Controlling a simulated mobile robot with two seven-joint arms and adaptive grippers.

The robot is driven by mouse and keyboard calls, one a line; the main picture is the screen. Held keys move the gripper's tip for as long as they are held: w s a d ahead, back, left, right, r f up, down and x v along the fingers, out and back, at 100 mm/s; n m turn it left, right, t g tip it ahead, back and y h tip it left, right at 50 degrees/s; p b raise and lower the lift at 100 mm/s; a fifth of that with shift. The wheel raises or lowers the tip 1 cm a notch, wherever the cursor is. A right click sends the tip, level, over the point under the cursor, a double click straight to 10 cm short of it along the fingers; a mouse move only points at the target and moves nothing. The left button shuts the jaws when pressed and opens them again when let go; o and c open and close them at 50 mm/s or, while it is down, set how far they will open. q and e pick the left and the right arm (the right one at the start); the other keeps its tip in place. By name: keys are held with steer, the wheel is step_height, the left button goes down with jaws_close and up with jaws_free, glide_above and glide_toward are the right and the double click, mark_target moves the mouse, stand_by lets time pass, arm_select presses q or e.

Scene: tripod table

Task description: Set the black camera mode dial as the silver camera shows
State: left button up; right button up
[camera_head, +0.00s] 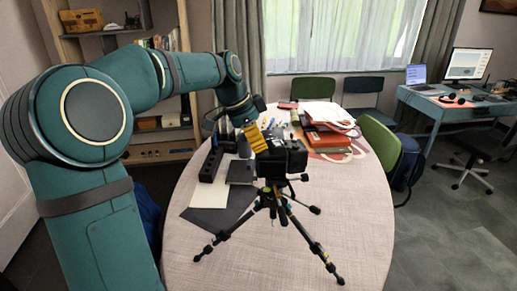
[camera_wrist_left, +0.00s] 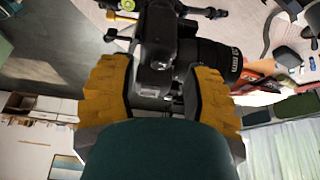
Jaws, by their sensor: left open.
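The black camera (camera_head: 283,160) sits on top of a small black tripod (camera_head: 281,206) on the table. My left gripper (camera_head: 256,138), with yellow fingers, is at the camera's upper left side in the head view. In the left wrist view the open gripper (camera_wrist_left: 158,78) has one finger on each side of the black camera body (camera_wrist_left: 163,30), and the lens (camera_wrist_left: 222,60) points right. A small round part that may be the mode dial (camera_wrist_left: 160,65) lies between the fingers. I cannot tell whether the fingers touch the camera. No silver camera can be made out. My right gripper is out of view.
The pale round table (camera_head: 350,225) also carries dark and cream sheets (camera_head: 208,194), a black box-like object (camera_head: 211,162), and books (camera_head: 327,140) at the back. A green chair (camera_head: 381,143) stands at the right edge. The table's front right is clear.

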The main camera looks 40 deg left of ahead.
arm_select(q)
steer(key=shift+x, duration=0.9)
steer(key=shift+s, duration=0.1)
jaws_close()
